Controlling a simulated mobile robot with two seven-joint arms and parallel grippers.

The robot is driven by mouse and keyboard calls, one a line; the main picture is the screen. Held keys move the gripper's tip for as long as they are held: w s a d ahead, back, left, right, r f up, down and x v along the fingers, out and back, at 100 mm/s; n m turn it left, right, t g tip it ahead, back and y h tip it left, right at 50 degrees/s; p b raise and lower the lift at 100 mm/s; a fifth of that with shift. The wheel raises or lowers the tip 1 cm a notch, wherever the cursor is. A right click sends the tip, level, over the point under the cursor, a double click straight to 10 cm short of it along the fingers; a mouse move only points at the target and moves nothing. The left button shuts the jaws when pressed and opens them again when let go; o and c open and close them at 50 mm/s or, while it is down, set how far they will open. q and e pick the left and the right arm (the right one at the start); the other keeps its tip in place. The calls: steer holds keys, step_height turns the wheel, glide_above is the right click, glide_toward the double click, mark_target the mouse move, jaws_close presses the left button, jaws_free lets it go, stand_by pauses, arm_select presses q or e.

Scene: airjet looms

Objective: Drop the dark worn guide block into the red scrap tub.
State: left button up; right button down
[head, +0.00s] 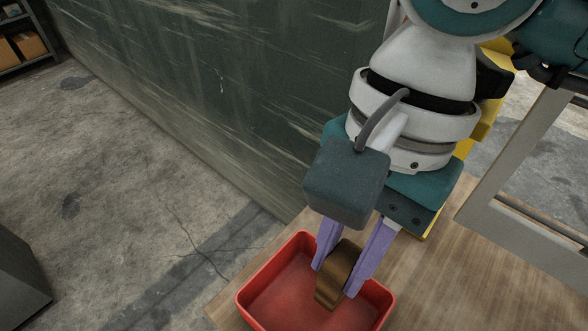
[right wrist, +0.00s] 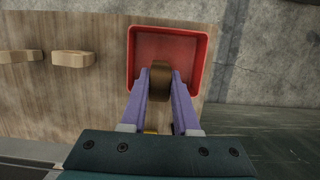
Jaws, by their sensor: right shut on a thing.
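My right gripper (head: 348,270) has purple fingers and is shut on a dark brown guide block (head: 338,274). In the head view the block is in front of the red scrap tub (head: 250,293) and appears over its inside. In the right wrist view the block (right wrist: 160,80) sits between the fingertips (right wrist: 161,85), with the red tub (right wrist: 133,45) behind it. The part of the tub's floor that shows is empty. I cannot tell the exact height of the block above the tub floor. My left gripper does not show.
The tub stands on a wooden table (head: 415,290). Two light wooden pieces (right wrist: 72,58) (right wrist: 22,56) lie on the table beside the tub. A dark green panel (head: 215,90) stands behind the table. A light grey frame (head: 520,165) is at the right. Concrete floor (head: 110,180) is open at the left.

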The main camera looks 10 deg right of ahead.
steer(key=shift+f, duration=0.4)
steer(key=c, duration=0.6)
jaws_free()
steer(key=shift+r, duration=0.1)
step_height(320, 180, up, 20)
steer(key=shift+p, duration=0.3)
